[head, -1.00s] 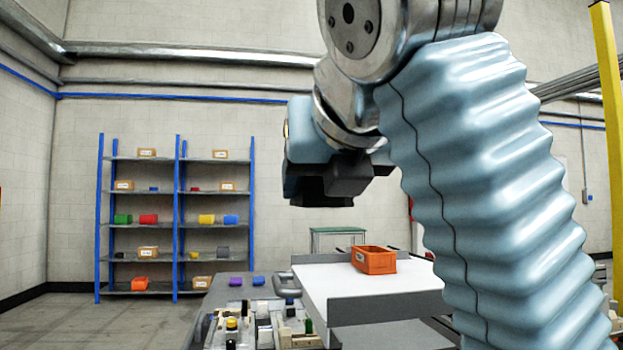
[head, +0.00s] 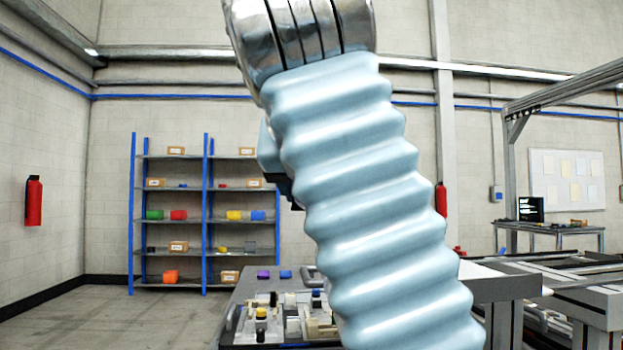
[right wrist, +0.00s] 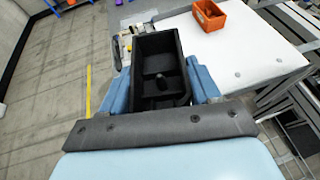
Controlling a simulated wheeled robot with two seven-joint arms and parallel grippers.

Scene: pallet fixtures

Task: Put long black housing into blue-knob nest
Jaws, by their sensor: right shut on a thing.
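The long black housing (right wrist: 155,43) is an open box with inner compartments, seen in the right wrist view. My right gripper (right wrist: 165,84) is shut on it, with a light-blue finger on each side, and holds it up. In the head view my right arm hides the housing and most of the gripper. Pallet fixtures stand on the grey table (head: 245,290) at bottom centre, partly behind my arm. A small blue part (head: 316,293) shows among them; I cannot tell whether it is the blue knob. A yellow-topped part (head: 261,313) stands nearby. My left gripper is not in view.
An orange bin (right wrist: 209,14) sits on the white table top (right wrist: 235,55) in the right wrist view. Purple (head: 263,274) and blue (head: 285,274) parts lie at the table's back. A blue-post shelf (head: 207,215) stands behind. The floor at left is clear.

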